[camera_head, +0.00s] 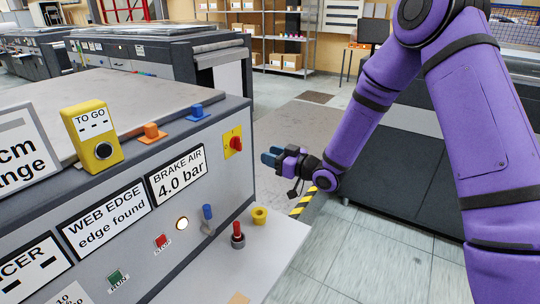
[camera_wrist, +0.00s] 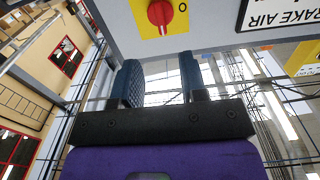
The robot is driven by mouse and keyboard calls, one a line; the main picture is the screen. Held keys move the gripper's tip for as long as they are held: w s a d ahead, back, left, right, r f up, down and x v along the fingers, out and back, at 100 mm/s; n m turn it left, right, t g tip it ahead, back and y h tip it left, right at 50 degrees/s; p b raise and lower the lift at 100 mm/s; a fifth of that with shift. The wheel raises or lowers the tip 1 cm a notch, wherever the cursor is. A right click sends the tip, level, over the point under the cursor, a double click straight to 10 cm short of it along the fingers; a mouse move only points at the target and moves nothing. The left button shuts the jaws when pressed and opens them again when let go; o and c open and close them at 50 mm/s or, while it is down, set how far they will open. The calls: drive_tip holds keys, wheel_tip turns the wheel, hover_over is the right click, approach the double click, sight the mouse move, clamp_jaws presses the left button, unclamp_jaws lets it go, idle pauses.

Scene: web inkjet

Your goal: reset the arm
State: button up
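My purple arm reaches in from the right in the head view. My gripper (camera_head: 271,155) hangs in the air just right of the machine's end, at about the height of its front panel. In the wrist view my gripper (camera_wrist: 160,82) shows two dark blue fingers standing apart with nothing between them. A red rotary switch on a yellow plate (camera_head: 232,143) is on the machine panel, left of my gripper and apart from it. The same switch (camera_wrist: 160,14) shows at the top of the wrist view, beyond the fingertips.
The grey machine (camera_head: 130,215) fills the left. Its lower shelf (camera_head: 265,262) carries a red-handled joystick (camera_head: 238,236) and a yellow ring (camera_head: 260,215). A blue-tipped lever (camera_head: 208,218) sticks out of the panel. A dark cabinet (camera_head: 405,170) stands behind my arm. Tiled floor lies open between.

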drive_tip(key=s+d+r+m+h, duration=0.2)
drive_tip(key=s+d+r+h, duration=0.2)
drive_tip(key=d+r+h, duration=0.35)
drive_tip(key=s+d+r+m+h, duration=0.3)
drive_tip(key=s+d+r+h, duration=0.2)
drive_tip(key=d+r, duration=0.5)
drive_tip(key=s+d+r+m+g, duration=0.1)
drive_tip(key=s+g, duration=0.1)
drive_tip(key=s, duration=0.7)
drive_tip(key=s+d+r+m+g+h, duration=0.1)
drive_tip(key=s+d+r+m+g, duration=0.1)
drive_tip(key=s, duration=0.8)
drive_tip(key=s+d+r+m+g, duration=0.1)
drive_tip(key=s+d+r+m, duration=0.1)
drive_tip(key=s, duration=0.7)
drive_tip(key=shift+s+d+g+h, duration=0.25)
drive_tip(key=shift+s+g+h, duration=0.1)
drive_tip(key=shift+s+g, duration=0.05)
drive_tip(key=shift+r, duration=0.1)
